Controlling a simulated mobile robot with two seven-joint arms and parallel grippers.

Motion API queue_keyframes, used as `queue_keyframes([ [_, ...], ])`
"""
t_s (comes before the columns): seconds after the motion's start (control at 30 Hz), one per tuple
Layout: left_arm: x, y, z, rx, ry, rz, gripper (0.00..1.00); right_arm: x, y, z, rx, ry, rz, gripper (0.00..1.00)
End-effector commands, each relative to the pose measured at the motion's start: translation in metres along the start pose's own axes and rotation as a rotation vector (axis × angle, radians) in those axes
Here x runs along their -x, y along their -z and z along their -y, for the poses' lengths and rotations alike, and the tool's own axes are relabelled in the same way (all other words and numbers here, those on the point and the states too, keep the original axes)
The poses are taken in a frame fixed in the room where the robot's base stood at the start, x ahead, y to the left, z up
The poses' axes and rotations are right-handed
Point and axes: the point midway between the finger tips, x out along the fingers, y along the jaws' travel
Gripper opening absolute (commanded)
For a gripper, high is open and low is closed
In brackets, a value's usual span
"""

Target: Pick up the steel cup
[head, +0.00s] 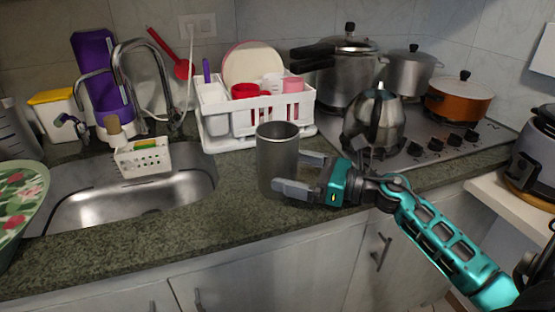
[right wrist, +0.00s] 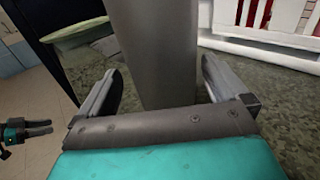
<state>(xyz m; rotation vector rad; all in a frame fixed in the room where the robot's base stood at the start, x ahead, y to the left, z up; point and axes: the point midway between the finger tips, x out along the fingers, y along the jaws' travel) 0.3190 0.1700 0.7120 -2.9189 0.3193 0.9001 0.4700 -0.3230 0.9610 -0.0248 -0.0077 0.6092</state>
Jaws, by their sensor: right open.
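The steel cup (head: 277,155) is a tall grey cylinder standing upright on the green stone counter, right of the sink. My right gripper (head: 288,172) is at the cup, with its jaws open and one finger on each side of it. In the right wrist view the cup (right wrist: 158,50) rises between the two fingers of the right gripper (right wrist: 160,85). Gaps show between the cup and both fingers there. My left gripper (right wrist: 38,130) shows small at the left edge of the right wrist view, and it is not in the head view.
A white dish rack (head: 258,112) with cups and plates stands just behind the cup. The sink (head: 135,200) lies to the left. A kettle (head: 375,120) and several pots stand on the stove to the right. The counter's front edge runs close before the cup.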

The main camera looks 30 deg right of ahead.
Motion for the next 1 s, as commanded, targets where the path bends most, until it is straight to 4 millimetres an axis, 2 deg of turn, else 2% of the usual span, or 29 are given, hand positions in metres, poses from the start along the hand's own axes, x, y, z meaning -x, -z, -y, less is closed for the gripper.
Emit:
queue_keyframes([
  [0.4,0.006,0.002,0.008,-0.006,0.016,0.005,0.43,-0.048,-0.004,0.004,-0.001,0.000,0.002,1.00],
  [0.7,0.007,0.000,0.008,-0.008,0.017,0.006,0.43,-0.052,-0.003,0.003,-0.001,0.000,0.000,1.00],
  [1.0,0.007,-0.001,0.006,-0.009,0.013,0.009,0.43,-0.052,-0.003,0.003,-0.001,0.000,0.000,0.72],
])
